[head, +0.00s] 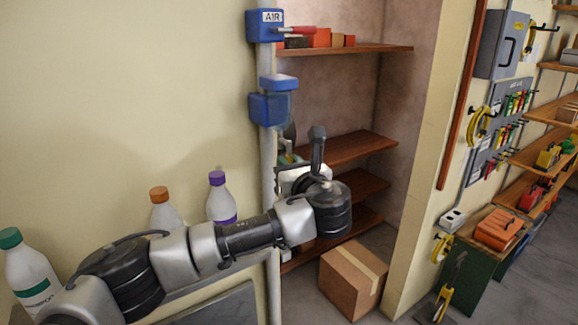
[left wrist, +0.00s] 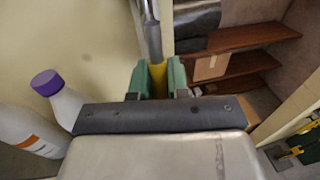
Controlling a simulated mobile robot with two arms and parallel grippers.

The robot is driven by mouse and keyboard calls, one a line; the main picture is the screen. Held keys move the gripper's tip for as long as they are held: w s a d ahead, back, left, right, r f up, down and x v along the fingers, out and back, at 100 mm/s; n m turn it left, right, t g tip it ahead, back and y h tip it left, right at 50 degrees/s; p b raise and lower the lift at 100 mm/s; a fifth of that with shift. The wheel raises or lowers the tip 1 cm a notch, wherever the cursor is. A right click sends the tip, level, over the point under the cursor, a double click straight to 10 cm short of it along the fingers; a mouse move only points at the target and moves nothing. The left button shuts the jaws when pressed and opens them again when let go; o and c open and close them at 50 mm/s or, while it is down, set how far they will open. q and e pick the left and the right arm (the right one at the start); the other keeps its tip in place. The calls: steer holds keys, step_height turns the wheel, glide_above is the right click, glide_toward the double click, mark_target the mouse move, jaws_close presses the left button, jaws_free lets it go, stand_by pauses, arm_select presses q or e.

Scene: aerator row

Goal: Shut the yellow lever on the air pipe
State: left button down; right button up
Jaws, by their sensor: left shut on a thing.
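The pale air pipe (head: 268,165) runs upright along the wall, with a blue box labelled AIR (head: 265,25) at its top. A grey metal pipe part (left wrist: 152,38) shows at the top of the left wrist view. The yellow lever (left wrist: 158,72) shows just below it, between the two green fingers of my left gripper (left wrist: 157,82). The gripper is shut on the lever. In the head view my arm and wrist hide the lever and most of the fingers. I cannot tell the lever's angle to the pipe. My right gripper is in neither view.
Bottles (head: 220,197) stand left of the pipe. Wooden shelves (head: 345,147) are on the right, above a cardboard box (head: 352,280) on the floor.

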arm_select(q)
steer(key=shift+d+f+n+b, duration=0.15)
steer(key=shift+n+b, duration=0.15)
steer(key=shift+b, duration=0.45)
steer(key=n+b, duration=0.2)
steer(key=w+d+n+b, duration=0.1)
steer(key=n+b, duration=0.1)
steer(key=b, duration=0.1)
steer(key=d+r+n+y+b, duration=0.1)
steer(key=n+b, duration=0.1)
steer(key=b, duration=0.1)
steer(key=shift+w+n+t, duration=0.25)
steer(key=shift+n+t, duration=0.05)
steer(key=shift+t, duration=0.1)
steer(key=shift+r, duration=0.1)
steer(key=c, duration=1.1)
jaws_free()
